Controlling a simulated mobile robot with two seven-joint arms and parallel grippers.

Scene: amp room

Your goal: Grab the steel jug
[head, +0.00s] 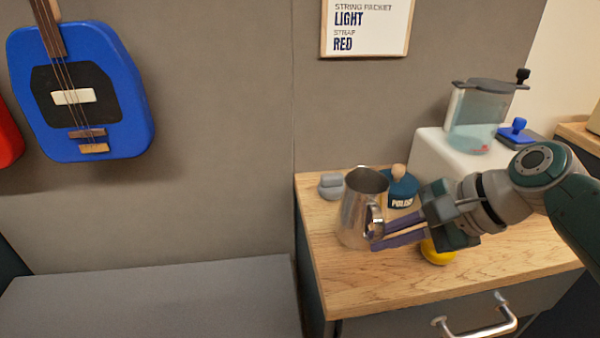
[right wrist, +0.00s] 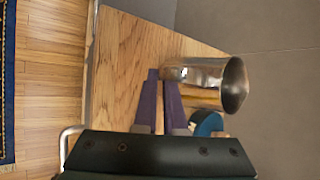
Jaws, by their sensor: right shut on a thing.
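The steel jug (head: 356,212) stands upright on the wooden top of a cabinet in the head view, its handle turned toward my right gripper. My right gripper (head: 376,236) reaches in from the right, its purple fingers shut at the jug's handle. In the right wrist view the jug (right wrist: 208,75) lies just beyond the fingertips of the gripper (right wrist: 160,78). The exact contact of the fingers on the handle is too small to tell. My left gripper is not in view.
On the wooden top (head: 340,285) are a blue polish tin (head: 403,188) behind the jug, a grey weight-like object (head: 330,186) to its left, and a yellow object (head: 437,254) under my gripper. A white machine with a clear tank (head: 474,120) stands behind. The front left top is clear.

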